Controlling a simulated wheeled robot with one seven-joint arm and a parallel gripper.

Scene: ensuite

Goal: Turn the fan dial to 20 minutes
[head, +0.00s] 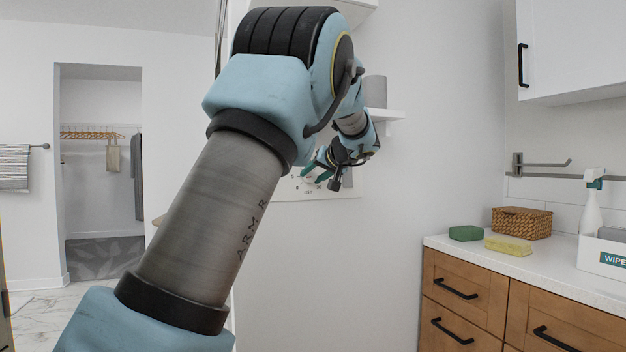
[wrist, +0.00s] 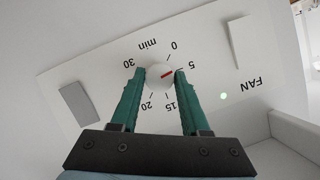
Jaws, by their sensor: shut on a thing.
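The fan dial (wrist: 158,75) is a round white knob on a white wall panel (wrist: 105,65) in the wrist view, which shows the panel tilted. The 0, 15, 20 and 30 labels also show; a 10 label is not visible. My gripper (wrist: 160,73) has its two green fingers on opposite sides of the dial, shut on it. In the head view my gripper (head: 318,174) is at the panel (head: 288,188), and my arm hides much of it.
A wall shelf (head: 388,114) is above the gripper. A counter (head: 535,268) with sponges, basket and spray bottle stands to the right.

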